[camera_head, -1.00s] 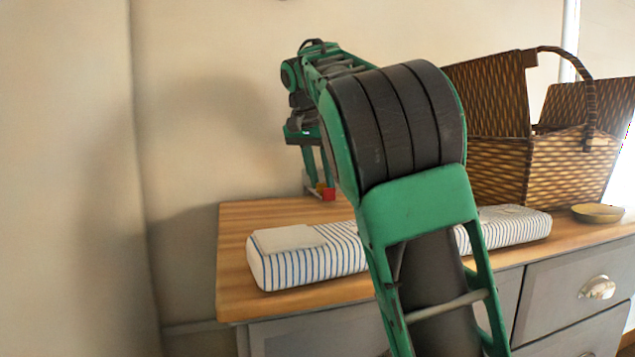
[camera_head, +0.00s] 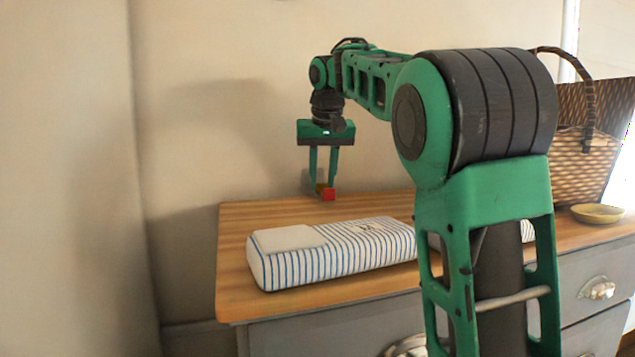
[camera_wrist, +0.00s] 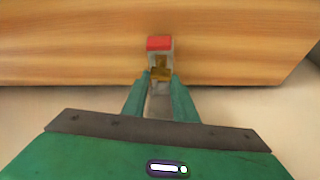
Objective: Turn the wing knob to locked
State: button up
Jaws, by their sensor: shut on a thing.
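The wing knob (camera_wrist: 160,73) is a small brass piece on a narrow grey-white mount (camera_wrist: 157,104). A red block (camera_wrist: 160,43) sits at the far end of that mount. In the head view, the red block (camera_head: 328,194) shows at the back edge of the dresser top, by the wall. My gripper (camera_wrist: 159,80) points down at the mount, its two green fingers on either side of the knob and shut on it. In the head view my gripper (camera_head: 322,187) hides most of the knob. The knob's exact angle is hard to tell.
The wooden dresser top (camera_head: 240,245) holds a blue-striped cushion-like bundle (camera_head: 340,255) in front of my gripper. A wicker basket (camera_head: 590,165) and a shallow bowl (camera_head: 598,213) stand at the right. The wall (camera_head: 230,120) is close behind the gripper.

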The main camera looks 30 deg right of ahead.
jog(key=shift+d+r+n+y, duration=0.1)
jog(key=shift+n+y, duration=0.2)
jog(key=shift+n, duration=0.9)
jog(key=o, duration=1.1)
jog(key=shift+s, duration=0.1)
jog(key=shift+d+v, duration=0.1)
jog(key=shift+v, duration=1.25)
jog(key=shift+d+v, duration=0.15)
jog(key=shift+v, duration=1.15)
jog(key=shift+a+v, duration=0.15)
jog(key=shift+v, duration=1.05)
jog(key=shift+a+v, duration=0.15)
jog(key=shift+v, duration=1.05)
